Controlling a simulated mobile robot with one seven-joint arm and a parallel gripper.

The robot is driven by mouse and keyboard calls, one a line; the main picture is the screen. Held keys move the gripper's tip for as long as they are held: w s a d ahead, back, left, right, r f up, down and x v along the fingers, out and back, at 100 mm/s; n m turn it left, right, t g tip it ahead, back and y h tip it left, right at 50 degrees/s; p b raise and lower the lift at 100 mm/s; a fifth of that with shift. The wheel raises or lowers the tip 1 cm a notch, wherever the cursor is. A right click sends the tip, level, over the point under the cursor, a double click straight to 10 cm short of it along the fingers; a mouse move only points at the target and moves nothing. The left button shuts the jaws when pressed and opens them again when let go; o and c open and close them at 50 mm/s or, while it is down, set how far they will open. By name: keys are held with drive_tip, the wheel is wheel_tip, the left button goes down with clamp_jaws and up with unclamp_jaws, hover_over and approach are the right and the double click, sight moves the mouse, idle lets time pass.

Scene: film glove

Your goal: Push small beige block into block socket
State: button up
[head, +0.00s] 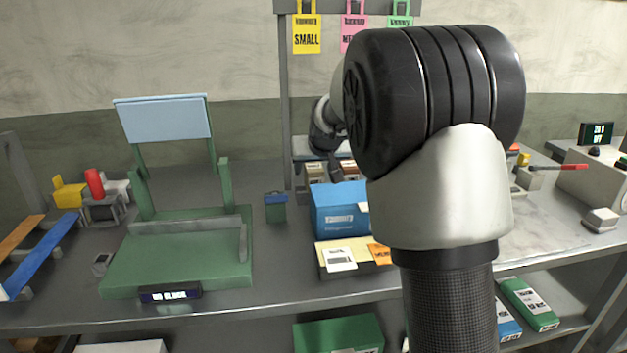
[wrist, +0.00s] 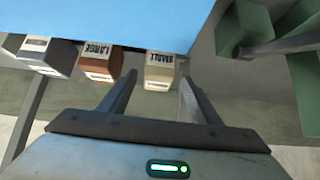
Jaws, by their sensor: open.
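The small beige block (wrist: 160,72) has a white label reading SMALL and sits at the edge of a blue surface (wrist: 110,18) in the wrist view. My gripper (wrist: 158,84) is open and empty, its two fingers pointing at the beige block, one toward each side of it. I cannot tell whether the fingers touch it. A beige block (head: 314,172) also shows in the head view, behind the blue box. In the head view my arm hides most of the gripper. I cannot make out the block socket.
A brown block (wrist: 101,62) labelled LARGE and a greyish block (wrist: 46,56) stand left of the beige one. The blue box (head: 335,212) stands in front of the blocks. A green frame (head: 180,255) stands left on the table; dark tabletop between is mostly clear.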

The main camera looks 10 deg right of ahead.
drive_tip(key=b+x, duration=0.1)
drive_tip(key=x, duration=0.3)
drive_tip(key=shift+d+f, duration=0.15)
drive_tip(key=shift+f, duration=0.25)
drive_tip(key=shift+c, duration=0.2)
drive_tip(key=c, duration=1.2)
drive_tip(key=shift+r, duration=0.1)
